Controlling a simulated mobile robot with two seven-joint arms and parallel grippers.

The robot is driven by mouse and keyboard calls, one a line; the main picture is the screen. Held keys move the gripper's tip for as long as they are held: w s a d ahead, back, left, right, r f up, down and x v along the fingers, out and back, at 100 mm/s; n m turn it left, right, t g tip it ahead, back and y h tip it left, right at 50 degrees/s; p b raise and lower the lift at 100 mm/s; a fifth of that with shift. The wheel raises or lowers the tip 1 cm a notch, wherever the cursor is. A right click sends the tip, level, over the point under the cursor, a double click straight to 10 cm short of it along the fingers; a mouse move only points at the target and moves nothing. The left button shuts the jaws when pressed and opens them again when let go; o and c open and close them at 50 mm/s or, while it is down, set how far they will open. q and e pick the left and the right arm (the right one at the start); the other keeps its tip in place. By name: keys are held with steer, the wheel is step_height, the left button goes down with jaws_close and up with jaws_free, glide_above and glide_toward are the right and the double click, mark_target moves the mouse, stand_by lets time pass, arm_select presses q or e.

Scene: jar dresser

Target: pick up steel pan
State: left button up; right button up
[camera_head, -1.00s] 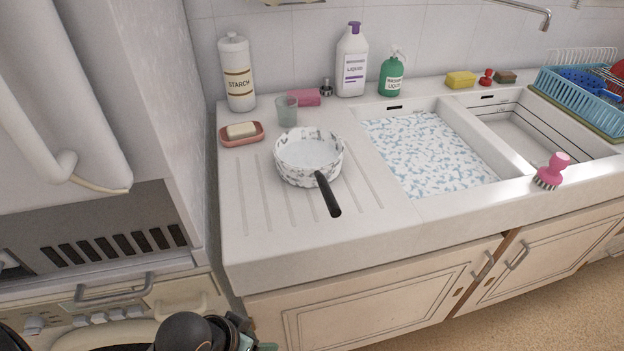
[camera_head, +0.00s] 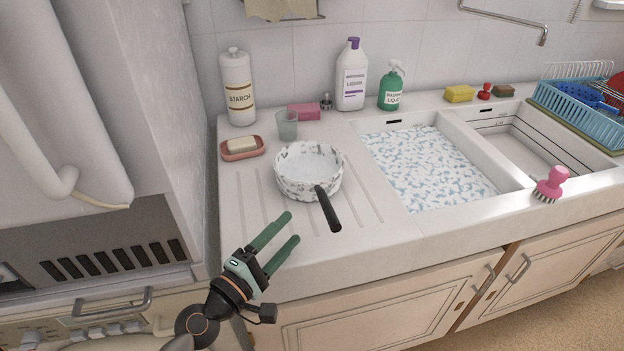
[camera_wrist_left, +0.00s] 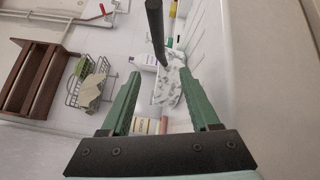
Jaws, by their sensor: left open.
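The steel pan (camera_head: 309,171) has a mottled white and grey body and a black handle that points toward the front. It stands upright on the ribbed drainboard left of the sink. My left gripper (camera_head: 290,226) has green fingers, open and empty, over the front of the drainboard. It is in front of the pan and left of the handle, apart from both. In the left wrist view the pan (camera_wrist_left: 168,88) and its dark handle (camera_wrist_left: 155,30) show ahead, beyond the open fingers (camera_wrist_left: 160,88). My right gripper is not in view.
A soap dish (camera_head: 242,149), a glass (camera_head: 287,126), a starch bottle (camera_head: 238,88) and a pink sponge (camera_head: 304,111) stand behind the pan. The basin (camera_head: 428,167) to the right holds bluish-white water or foam. A pink brush (camera_head: 550,184) lies on the sink's front edge.

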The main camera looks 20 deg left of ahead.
mark_target(323, 193)
arm_select(q)
steer(key=p+x, duration=0.1)
steer(key=x, duration=0.4)
steer(key=shift+w+d+r, duration=0.1)
steer(key=shift+w+r, duration=0.1)
steer(key=shift+w, duration=0.05)
steer(key=shift+d+p+x, duration=0.15)
steer(key=shift+p+x, duration=0.25)
steer(key=shift+x, duration=1.25)
steer(key=shift+d+p+x, duration=0.1)
steer(key=shift+p+x, duration=0.3)
steer(key=shift+x, duration=1.25)
steer(key=shift+s, duration=0.1)
jaws_close()
steer(key=shift+r, duration=0.2)
